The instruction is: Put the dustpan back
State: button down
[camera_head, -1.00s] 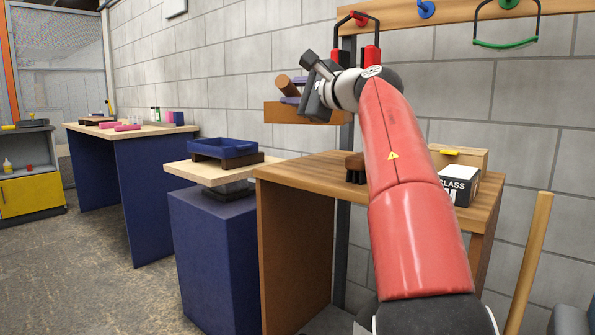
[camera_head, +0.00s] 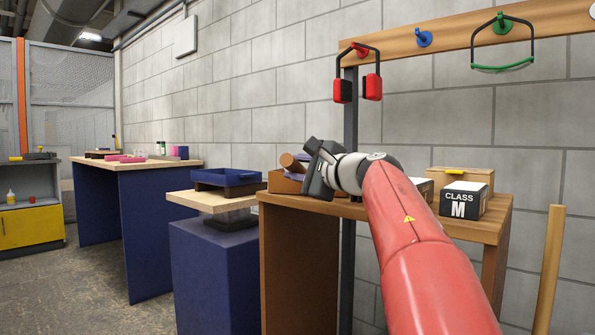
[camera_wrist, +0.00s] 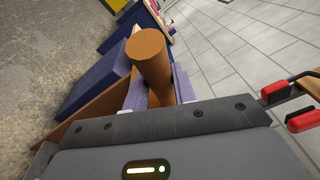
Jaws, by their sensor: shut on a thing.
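My gripper (camera_head: 303,168) is shut on the brown dustpan (camera_head: 285,183) and holds it by its round handle. In the wrist view the handle (camera_wrist: 149,55) stands up between the two purple fingers of my gripper (camera_wrist: 159,88). In the head view the dustpan is over or at the left end of the wooden table (camera_head: 283,250), about level with the tabletop. I cannot tell whether it touches the wood. My gripper's body hides part of the dustpan.
A blue tray (camera_head: 226,177) stands on a board over a blue pedestal to the left. A box marked CLASS M (camera_head: 462,200) and a cardboard box (camera_head: 476,176) stand on the table's right. Red earmuffs (camera_head: 343,91) hang from the wall rail above.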

jog(key=shift+f, duration=0.2)
jog(key=c, duration=1.1)
grip_release()
jog(key=shift+c, duration=0.2)
jog(key=shift+r, duration=0.2)
jog(key=shift+s+d, duration=0.1)
jog(key=shift+d, duration=0.05)
jog(key=b+v, duration=0.2)
jog(key=v, duration=0.9)
jog(key=shift+s+d, duration=0.2)
